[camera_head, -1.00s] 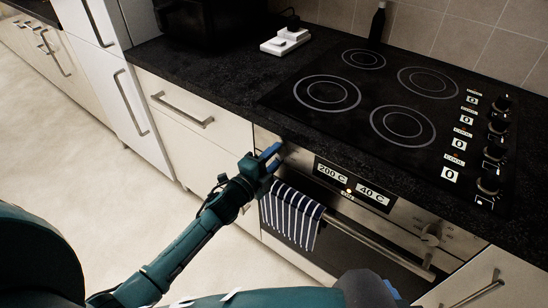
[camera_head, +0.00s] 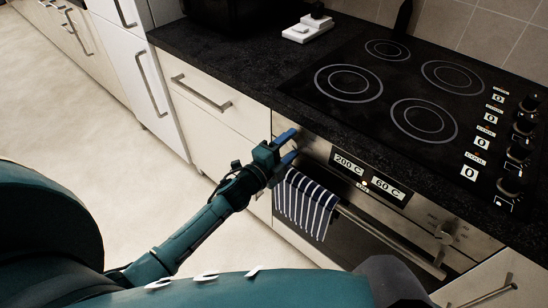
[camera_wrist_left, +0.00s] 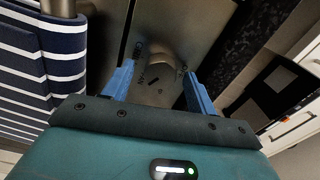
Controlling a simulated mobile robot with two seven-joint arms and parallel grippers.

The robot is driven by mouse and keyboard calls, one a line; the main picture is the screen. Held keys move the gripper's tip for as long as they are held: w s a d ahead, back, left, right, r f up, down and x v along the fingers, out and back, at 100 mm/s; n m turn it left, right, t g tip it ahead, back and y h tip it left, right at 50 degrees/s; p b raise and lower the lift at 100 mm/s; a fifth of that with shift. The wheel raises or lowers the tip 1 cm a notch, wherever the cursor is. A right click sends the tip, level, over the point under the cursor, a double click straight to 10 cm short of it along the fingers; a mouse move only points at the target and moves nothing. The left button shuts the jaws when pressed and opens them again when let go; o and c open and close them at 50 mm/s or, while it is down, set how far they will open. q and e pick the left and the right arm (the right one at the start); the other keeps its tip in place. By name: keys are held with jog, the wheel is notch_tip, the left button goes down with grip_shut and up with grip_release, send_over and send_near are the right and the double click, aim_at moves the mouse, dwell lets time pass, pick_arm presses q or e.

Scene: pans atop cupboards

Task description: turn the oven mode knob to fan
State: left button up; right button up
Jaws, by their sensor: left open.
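The oven (camera_head: 345,225) has a steel front panel under the dark worktop. My left gripper (camera_head: 291,145) is at the left end of this panel, with its blue fingers apart. In the left wrist view, a metallic knob (camera_wrist_left: 165,50) shows on the panel just beyond and between the open fingertips (camera_wrist_left: 157,72). I cannot tell whether they touch it. The gripper hides this knob in the head view. Another knob (camera_head: 446,230) is at the panel's right end. My right gripper is not in view.
A striped towel (camera_head: 305,203) hangs on the oven handle (camera_head: 390,242), close below my left gripper. The oven display (camera_head: 371,178) reads 200 C and 60 C. The hob (camera_head: 400,90) and its knobs (camera_head: 517,150) are above. Clear floor (camera_head: 70,130) is at left.

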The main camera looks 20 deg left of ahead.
pick_arm(q)
jog(key=v, duration=1.2)
jog(key=shift+s, duration=0.15)
